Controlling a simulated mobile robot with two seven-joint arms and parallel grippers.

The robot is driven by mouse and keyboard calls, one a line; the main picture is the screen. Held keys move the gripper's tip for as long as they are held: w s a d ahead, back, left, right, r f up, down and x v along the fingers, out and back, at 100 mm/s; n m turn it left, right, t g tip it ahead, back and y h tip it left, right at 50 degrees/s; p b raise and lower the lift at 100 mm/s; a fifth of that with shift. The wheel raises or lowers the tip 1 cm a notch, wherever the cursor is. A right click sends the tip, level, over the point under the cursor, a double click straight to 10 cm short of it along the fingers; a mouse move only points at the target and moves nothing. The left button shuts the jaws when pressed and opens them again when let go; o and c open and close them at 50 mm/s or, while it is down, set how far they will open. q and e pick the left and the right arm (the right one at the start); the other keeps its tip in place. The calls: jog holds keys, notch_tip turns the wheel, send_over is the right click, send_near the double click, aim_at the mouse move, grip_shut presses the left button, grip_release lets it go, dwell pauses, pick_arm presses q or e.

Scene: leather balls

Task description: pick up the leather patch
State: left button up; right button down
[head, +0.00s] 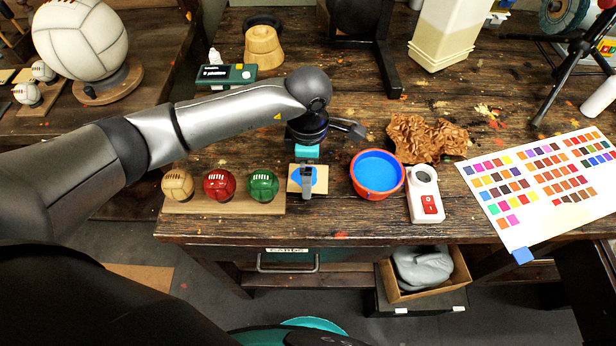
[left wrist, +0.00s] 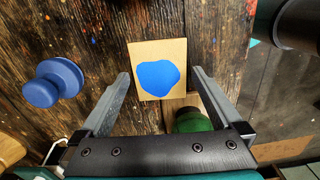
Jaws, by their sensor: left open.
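The leather patch is a small tan square with a blue blob on it (head: 294,184), lying flat on the wooden workbench near its front edge. In the left wrist view the patch (left wrist: 175,52) lies ahead of the fingers, near the middle of the gap. My left gripper (head: 307,190) is over the patch in the head view and hides part of it. In the left wrist view my left gripper (left wrist: 159,73) is open, with one finger to each side of the patch and nothing held. My right gripper is not in view.
A wooden rack (head: 225,207) with tan, red and green balls stands left of the patch. A red bowl of blue paint (head: 377,173), a white switch box (head: 425,196) and crumpled brown leather (head: 425,137) lie right. A blue knob-shaped object (left wrist: 52,84) shows in the left wrist view.

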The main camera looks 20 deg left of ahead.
pick_arm(q)
jog(key=shift+f, duration=0.75)
jog(key=c, duration=1.2)
